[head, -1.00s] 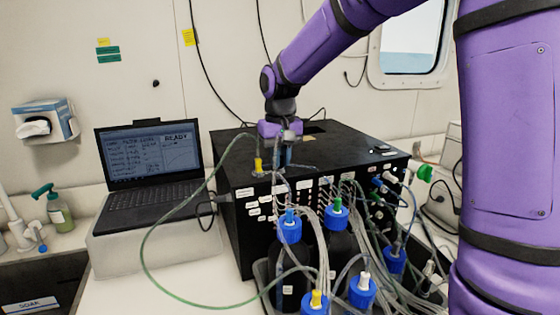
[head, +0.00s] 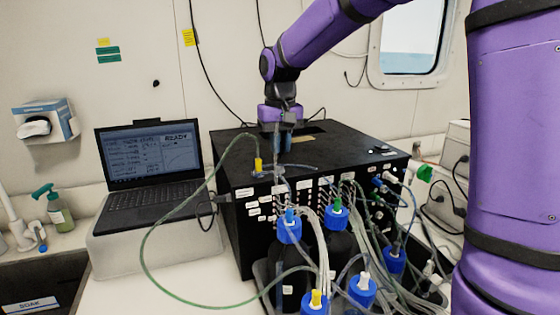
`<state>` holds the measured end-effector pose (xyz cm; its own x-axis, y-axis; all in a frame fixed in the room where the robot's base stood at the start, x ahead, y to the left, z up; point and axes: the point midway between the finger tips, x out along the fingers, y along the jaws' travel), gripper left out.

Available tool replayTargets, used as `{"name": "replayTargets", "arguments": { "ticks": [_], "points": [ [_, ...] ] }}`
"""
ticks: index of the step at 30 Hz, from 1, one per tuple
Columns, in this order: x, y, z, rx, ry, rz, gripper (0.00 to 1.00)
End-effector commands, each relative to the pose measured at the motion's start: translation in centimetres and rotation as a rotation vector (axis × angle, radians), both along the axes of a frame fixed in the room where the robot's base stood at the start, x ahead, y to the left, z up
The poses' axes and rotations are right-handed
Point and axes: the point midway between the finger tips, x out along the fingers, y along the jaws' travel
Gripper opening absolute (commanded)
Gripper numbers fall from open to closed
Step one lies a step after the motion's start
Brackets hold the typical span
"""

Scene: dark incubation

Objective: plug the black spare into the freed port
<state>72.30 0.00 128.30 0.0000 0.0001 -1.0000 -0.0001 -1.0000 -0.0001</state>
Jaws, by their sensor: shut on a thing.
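My gripper (head: 282,148) points down above the top of the black instrument box (head: 229,148), with a gap below its fingertips. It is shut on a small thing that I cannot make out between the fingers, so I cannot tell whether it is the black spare. A yellow plug (head: 258,165) on a green tube stands at the box's front top edge, left of my gripper. A blue-grey tube (head: 310,167) lies near that edge. The box's front carries rows of small ports and labels (head: 245,192). Tubes hide many ports, and I cannot pick out the freed one.
Bottles with blue caps (head: 289,232) and bundled tubes crowd the space before the box. The green tube (head: 143,250) loops over the bench at left. A laptop (head: 150,160) showing READY stands left. A window (head: 410,62) is behind. My own arm covers the right side.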

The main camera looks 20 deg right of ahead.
Motion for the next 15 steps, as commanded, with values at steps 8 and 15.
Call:
{"name": "replayTargets", "arguments": {
  "ticks": [8, 15],
  "points": [
    [0.0, 0.0, 1.0, 0.000, -0.001, 0.000, 0.00],
    [0.0, 0.0, 1.8, 0.000, -0.001, 0.000, 0.00]
  ]
}}
